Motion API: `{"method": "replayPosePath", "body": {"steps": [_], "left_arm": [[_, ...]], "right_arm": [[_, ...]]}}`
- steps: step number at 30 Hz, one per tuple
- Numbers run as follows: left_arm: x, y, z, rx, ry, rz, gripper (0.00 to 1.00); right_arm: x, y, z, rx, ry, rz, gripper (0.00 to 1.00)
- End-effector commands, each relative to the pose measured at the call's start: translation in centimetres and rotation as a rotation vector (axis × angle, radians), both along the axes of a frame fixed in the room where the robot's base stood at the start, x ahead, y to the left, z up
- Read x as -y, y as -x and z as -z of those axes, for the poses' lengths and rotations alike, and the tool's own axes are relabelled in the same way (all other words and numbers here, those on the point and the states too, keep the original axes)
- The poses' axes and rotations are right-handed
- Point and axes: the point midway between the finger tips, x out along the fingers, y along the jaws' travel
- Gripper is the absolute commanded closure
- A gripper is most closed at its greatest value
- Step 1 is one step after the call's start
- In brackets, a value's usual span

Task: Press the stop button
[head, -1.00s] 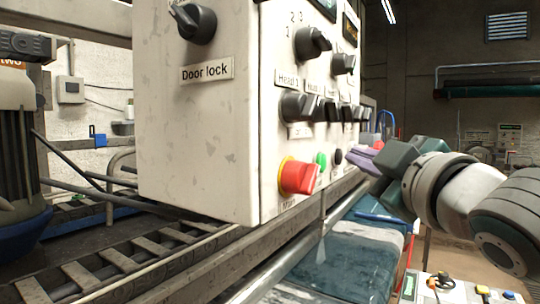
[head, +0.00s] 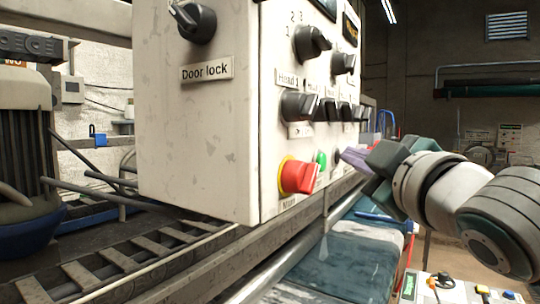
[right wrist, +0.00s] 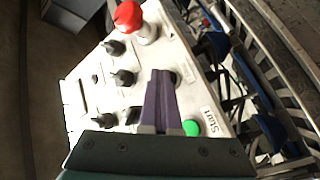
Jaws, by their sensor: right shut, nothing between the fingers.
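The control panel (head: 215,130) has a lower row of buttons: a red mushroom button (head: 298,176) with a yellow ring, a green button (head: 321,160) and a dark button (head: 338,156). In the right wrist view the green button (right wrist: 191,128) is labelled "Start". A dark button (right wrist: 174,77) lies beyond it, partly behind my fingers; its label is too small to read surely. My right gripper (head: 347,156) is shut and empty. Its purple fingertips, also in the right wrist view (right wrist: 160,74), are right by the dark button; contact cannot be told. My left gripper is not in view.
Rotary knobs (head: 299,104) stick out above the buttons. A red-capped part (right wrist: 128,17) stands out at the panel's far end in the wrist view. A rail (head: 322,212) runs below the panel, beside a roller conveyor (head: 110,262).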

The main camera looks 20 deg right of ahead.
Motion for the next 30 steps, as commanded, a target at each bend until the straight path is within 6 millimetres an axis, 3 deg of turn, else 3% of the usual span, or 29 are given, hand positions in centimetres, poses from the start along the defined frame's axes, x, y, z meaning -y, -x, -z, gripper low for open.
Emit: {"method": "replayPosePath", "body": {"steps": [30], "left_arm": [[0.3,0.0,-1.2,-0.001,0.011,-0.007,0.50]], "right_arm": [[1.8,2.2,-0.1,-0.002,0.001,0.001,1.00]]}}
